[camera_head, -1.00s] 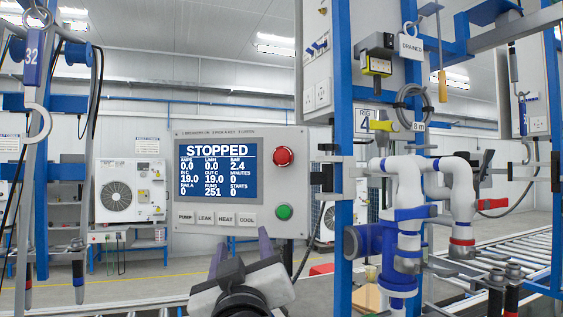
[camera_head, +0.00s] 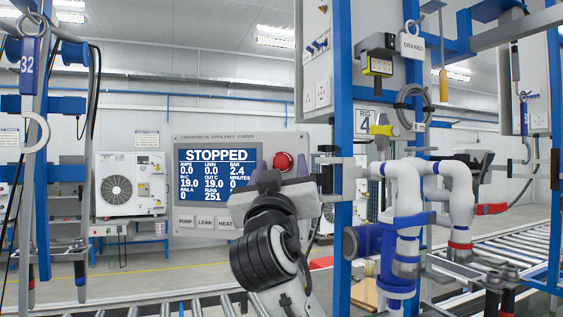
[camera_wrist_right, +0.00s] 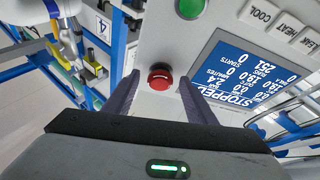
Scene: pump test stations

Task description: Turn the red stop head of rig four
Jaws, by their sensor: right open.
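The red stop head (camera_head: 283,161) is a round mushroom button on the grey control panel (camera_head: 220,145), right of the blue screen (camera_head: 217,174) that reads STOPPED. It also shows in the right wrist view (camera_wrist_right: 160,76). My right gripper (camera_head: 283,172) is up at the panel, its wrist covering the panel's lower right. In the right wrist view the gripper's fingers (camera_wrist_right: 158,82) are apart, one on either side of the red head, with gaps visible; I see no contact. A sign reading RIG 4 (camera_head: 366,120) hangs on the blue frame. My left gripper is not in view.
The green button (camera_wrist_right: 191,7) lies close to the red head on the panel. Right of the panel stand a blue post (camera_head: 343,230) and white pipework with blue fittings (camera_head: 405,225). A roller conveyor (camera_head: 500,250) runs behind on the right.

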